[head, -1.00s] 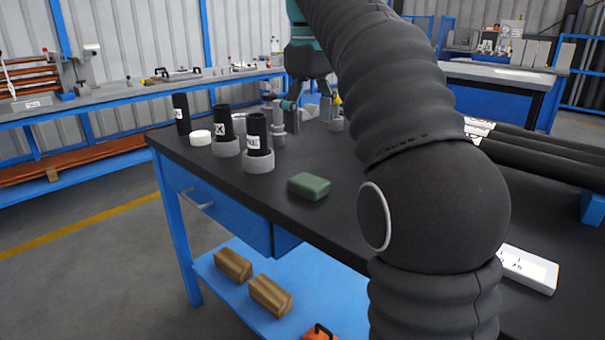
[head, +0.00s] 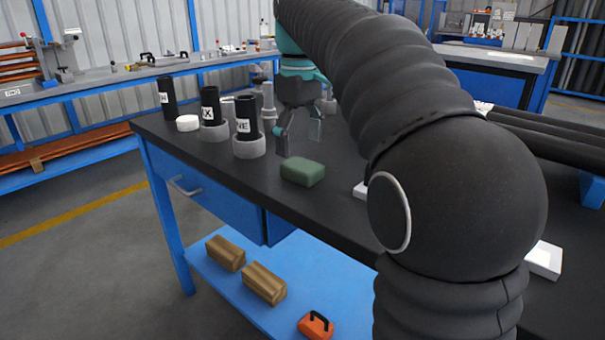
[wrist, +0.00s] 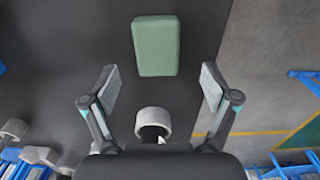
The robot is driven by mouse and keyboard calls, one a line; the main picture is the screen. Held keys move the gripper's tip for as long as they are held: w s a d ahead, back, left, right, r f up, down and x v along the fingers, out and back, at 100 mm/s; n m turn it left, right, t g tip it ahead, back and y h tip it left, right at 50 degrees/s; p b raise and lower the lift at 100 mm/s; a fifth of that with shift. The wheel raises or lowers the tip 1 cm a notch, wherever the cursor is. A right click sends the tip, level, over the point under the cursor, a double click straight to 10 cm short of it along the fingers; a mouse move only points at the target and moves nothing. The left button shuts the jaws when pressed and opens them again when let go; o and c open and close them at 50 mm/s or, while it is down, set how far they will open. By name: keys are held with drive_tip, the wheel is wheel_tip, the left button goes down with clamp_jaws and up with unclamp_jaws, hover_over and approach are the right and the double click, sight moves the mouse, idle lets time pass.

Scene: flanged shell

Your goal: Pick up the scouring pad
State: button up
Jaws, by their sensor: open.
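The scouring pad is a green rounded block (head: 302,172) lying flat on the dark tabletop near its front edge. In the wrist view the green pad (wrist: 156,46) is at the top centre, beyond the fingertips. My gripper (head: 299,140) is open and empty, hanging just behind and above the pad in the head view. In the wrist view my gripper's two fingers (wrist: 161,88) are spread wide, with the pad ahead of the gap and not between them. The pad is fully visible in both views.
Black cylinders in grey rings, one of them (head: 246,118), stand left of the pad beside a white disc (head: 188,123). In the wrist view a ringed cylinder (wrist: 153,121) lies below the finger gap. Dark table (head: 330,215) is bare around the pad's right side.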

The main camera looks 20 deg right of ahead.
sight(302, 164)
drive_tip(key=shift+d+f+b, duration=0.2)
drive_tip(key=shift+f+b, duration=0.35)
drive_tip(key=shift+f, duration=2.05)
drive_tip(key=c, duration=1.2)
